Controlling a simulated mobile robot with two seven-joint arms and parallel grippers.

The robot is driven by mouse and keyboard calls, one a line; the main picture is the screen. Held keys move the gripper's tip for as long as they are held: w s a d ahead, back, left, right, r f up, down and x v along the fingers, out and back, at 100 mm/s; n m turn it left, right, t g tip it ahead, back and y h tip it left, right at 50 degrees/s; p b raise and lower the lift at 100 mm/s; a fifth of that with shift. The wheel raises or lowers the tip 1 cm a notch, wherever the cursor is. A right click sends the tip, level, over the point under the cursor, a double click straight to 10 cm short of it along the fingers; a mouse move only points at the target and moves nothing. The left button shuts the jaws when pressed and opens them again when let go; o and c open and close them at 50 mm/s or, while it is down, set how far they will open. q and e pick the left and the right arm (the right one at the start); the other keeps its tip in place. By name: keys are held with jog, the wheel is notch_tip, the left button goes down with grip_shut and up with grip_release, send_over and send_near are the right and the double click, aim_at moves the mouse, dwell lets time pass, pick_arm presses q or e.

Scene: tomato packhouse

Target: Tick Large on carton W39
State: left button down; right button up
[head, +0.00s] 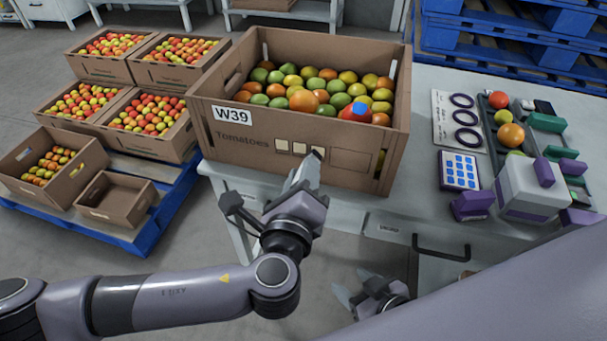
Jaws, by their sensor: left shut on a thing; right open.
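Carton W39 (222,148) is a brown cardboard box of mixed green, yellow and orange tomatoes on the grey bench. Its front bears a white W39 label (231,114), the print "Tomatoes", a row of small pale tick boxes (282,145) and an outlined rectangle. I cannot read any size words. My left gripper (307,172) is shut on a small dark-tipped thing (318,155), perhaps a marker, mostly hidden by the fingers. Its tip is at the right end of the pale boxes; I cannot tell if it touches. My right gripper (357,295) is open and empty, low before the bench.
Right of the carton lie a card with dark rings (443,120), a blue-buttoned keypad (459,171), a tray with tomatoes (490,125) and a white-purple device (527,190). A blue pallet (150,230) with tomato cartons stands on the floor at left.

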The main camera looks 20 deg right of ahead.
pick_arm(q)
jog(key=shift+r, duration=0.1)
jog(key=shift+p+v, duration=0.5)
jog(key=shift+v, duration=0.3)
jog(key=shift+f+p+v, duration=0.15)
jog(key=shift+p+v, duration=0.25)
jog(key=shift+v, duration=0.7)
jog(key=shift+f+p+v, duration=0.1)
jog(key=shift+p+v, duration=0.3)
jog(key=shift+v, duration=0.7)
jog(key=shift+a+f, duration=0.1)
jog(key=shift+a, duration=0.05)
jog(key=shift+w, duration=0.1)
